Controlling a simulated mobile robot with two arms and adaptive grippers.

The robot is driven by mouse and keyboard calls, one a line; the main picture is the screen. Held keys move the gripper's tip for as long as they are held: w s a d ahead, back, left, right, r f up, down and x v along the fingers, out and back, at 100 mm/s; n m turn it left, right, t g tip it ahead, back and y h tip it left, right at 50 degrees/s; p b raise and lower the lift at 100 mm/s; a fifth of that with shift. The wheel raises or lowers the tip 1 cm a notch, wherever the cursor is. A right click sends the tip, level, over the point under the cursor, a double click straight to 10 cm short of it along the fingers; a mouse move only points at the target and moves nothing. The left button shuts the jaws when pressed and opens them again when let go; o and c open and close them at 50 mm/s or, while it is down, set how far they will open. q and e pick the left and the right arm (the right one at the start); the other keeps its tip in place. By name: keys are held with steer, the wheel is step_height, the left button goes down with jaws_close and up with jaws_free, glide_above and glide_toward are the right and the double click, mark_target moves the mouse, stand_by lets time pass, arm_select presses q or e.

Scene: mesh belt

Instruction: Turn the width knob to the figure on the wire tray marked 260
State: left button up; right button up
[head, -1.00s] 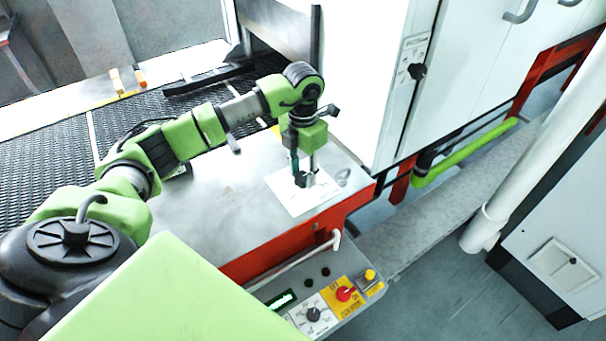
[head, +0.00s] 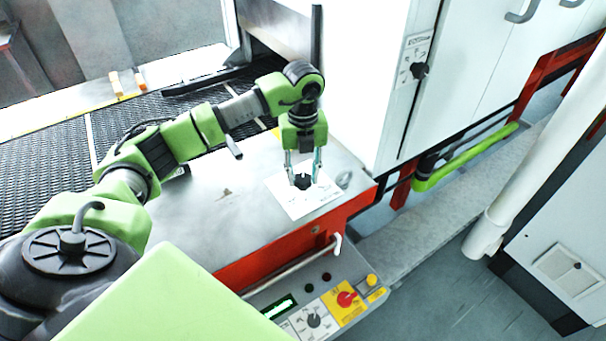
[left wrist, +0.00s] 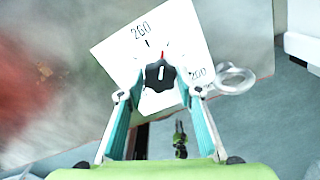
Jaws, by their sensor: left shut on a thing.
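The black width knob (left wrist: 159,75) sits on a white plate (left wrist: 110,50) with printed figures. It also shows in the head view (head: 302,182). The figure 260 (left wrist: 141,31) is at the plate's upper left in the left wrist view, and 200 (left wrist: 200,74) is at the right. A red mark (left wrist: 163,55) stands just above the knob, a little right of the tick under 260. My left gripper (head: 303,177) points down, with its fingers shut on the knob from both sides. No tray is clearly seen. My right gripper does not show in the head view.
A metal ring (left wrist: 236,79) lies beside the plate. The control panel (head: 330,310) with a red switch is below the red-fronted table. A mesh belt (head: 40,150) runs at the left.

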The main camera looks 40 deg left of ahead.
mark_target(303, 177)
arm_select(q)
steer(key=n, duration=0.5)
steer(key=shift+w+r+n, duration=0.1)
steer(key=shift+n, duration=0.3)
steer(key=shift+a, duration=0.1)
stand_by(0.3)
steer(key=o, duration=1.1)
step_height(303, 177, up, 12)
